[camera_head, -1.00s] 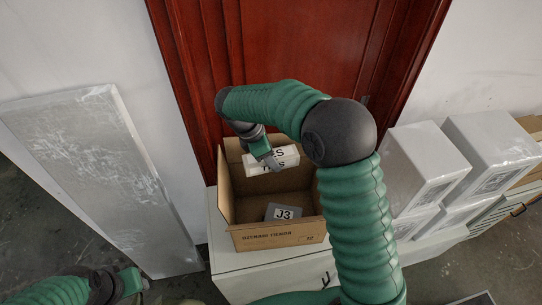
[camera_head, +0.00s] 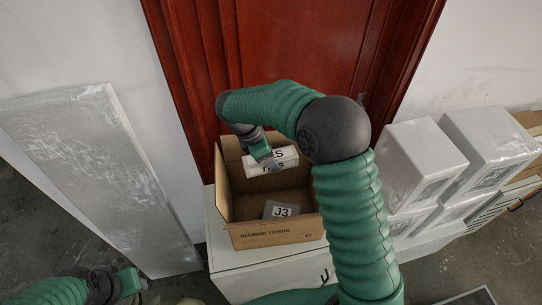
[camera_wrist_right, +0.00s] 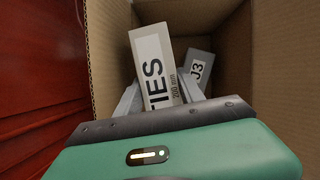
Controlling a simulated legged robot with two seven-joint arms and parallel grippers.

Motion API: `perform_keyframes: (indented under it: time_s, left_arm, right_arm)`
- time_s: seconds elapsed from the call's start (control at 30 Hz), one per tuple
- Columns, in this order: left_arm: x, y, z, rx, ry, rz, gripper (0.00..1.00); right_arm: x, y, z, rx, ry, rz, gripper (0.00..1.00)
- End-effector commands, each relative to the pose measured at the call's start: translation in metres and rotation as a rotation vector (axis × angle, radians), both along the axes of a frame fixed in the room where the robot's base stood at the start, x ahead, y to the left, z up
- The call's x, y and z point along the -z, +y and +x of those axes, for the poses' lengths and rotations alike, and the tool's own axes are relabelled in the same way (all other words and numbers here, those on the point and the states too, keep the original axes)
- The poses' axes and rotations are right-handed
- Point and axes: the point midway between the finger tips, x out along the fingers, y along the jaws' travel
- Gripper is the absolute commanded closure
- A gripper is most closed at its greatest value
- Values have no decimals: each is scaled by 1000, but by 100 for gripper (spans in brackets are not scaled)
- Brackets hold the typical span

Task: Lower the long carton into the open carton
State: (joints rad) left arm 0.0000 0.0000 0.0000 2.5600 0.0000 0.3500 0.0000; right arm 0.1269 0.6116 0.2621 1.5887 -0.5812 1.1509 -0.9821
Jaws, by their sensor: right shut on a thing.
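The open carton (camera_head: 275,234) is a brown cardboard box standing on a white cabinet; it also fills the right wrist view (camera_wrist_right: 235,55). The long carton (camera_head: 285,158) is a white box with black lettering. My right gripper (camera_head: 267,164) is shut on it at the mouth of the open carton, toward its back. In the right wrist view the long carton (camera_wrist_right: 155,60) sits between my right gripper's fingers (camera_wrist_right: 158,100), pointing into the box. Its far end may be hidden by my arm in the head view. My left gripper (camera_head: 140,282) is at the lower left, away from the cartons; its jaw state is unclear.
A grey box marked J3 (camera_head: 281,209) lies inside the open carton at the front. A red door (camera_head: 290,50) stands behind. A pale panel (camera_head: 105,175) leans at the left.

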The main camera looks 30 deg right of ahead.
Motion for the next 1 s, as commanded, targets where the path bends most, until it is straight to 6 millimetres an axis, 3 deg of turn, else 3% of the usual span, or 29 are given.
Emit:
perform_keyframes:
  time_s: [1.0]
  left_arm:
    - [33,0,0,0,0,0,64]
  right_arm:
    - [63,0,-1,-1,1,-1,100]
